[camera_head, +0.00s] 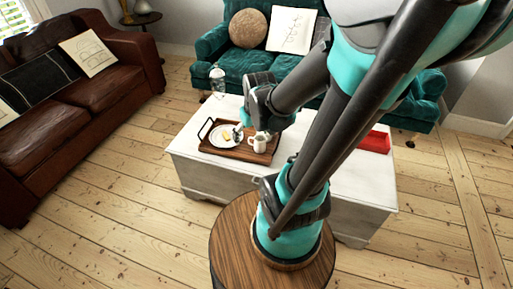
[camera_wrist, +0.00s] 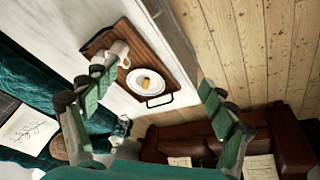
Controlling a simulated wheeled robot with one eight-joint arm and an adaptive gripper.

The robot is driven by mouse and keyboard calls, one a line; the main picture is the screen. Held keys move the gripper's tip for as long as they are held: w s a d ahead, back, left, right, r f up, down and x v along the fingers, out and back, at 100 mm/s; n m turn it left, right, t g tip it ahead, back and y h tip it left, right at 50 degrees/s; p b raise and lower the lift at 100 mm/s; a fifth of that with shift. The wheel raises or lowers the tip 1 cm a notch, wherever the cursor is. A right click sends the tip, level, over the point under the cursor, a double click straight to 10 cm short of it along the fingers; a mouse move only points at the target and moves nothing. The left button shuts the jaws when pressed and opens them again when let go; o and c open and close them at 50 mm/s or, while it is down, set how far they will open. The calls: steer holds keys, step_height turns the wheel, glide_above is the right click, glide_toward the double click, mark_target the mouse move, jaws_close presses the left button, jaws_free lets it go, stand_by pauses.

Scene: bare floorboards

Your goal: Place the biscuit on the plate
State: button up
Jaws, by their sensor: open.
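A white plate (camera_head: 217,140) lies on a wooden tray on the white chest. It also shows in the wrist view (camera_wrist: 137,88). A small orange-brown piece, seemingly the biscuit (camera_wrist: 148,79), appears within the plate's rim; in the head view a yellowish spot there is too small to make out. My gripper (camera_head: 240,130) hangs above the tray in the head view, partly hiding it. In the wrist view my gripper (camera_wrist: 156,84) has its green fingers spread wide, with the plate between them and farther off. Nothing is held.
The tray (camera_head: 237,152) also carries a white cup (camera_head: 260,143) and a second light vessel beside it. A clear bottle (camera_head: 217,80) stands at the chest's back left. A red object (camera_head: 376,141) lies at its right. Sofas stand left and behind.

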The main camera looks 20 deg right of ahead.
steer(key=s, duration=0.1)
steer(key=s+f+m, duration=0.1)
steer(key=s, duration=0.1)
steer(key=s+m, duration=0.1)
steer(key=s, duration=0.1)
steer(key=shift+s+d+f, duration=0.1)
steer(key=shift+f, duration=0.25)
stand_by(0.8)
